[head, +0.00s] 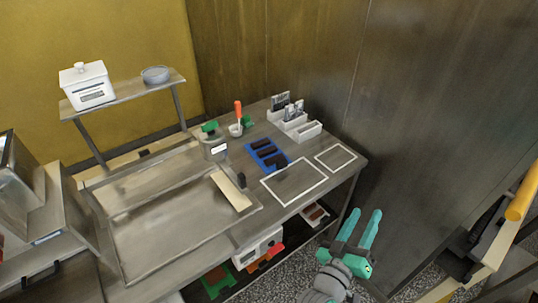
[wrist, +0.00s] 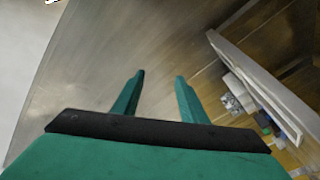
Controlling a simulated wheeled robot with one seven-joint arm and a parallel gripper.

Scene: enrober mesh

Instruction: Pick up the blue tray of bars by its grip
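The blue tray (head: 281,161) lies on the steel table in the head view, with several dark bars (head: 266,153) on it. A small dark upright piece shows near its left end, but I cannot tell whether it is the grip. My gripper (head: 361,222) is in front of the table's right end, apart from the tray and to its lower right. Its two teal fingers are spread with nothing between them. In the wrist view my gripper (wrist: 158,78) also shows open and empty, and the tray cannot be made out there.
Two white outlined rectangles (head: 293,183) mark bare table beside the tray. White bins (head: 299,125) and a cup with an orange-handled tool (head: 238,118) stand behind it. A wide steel pan (head: 165,225) lies left. A yellow bar (head: 522,192) stands at far right.

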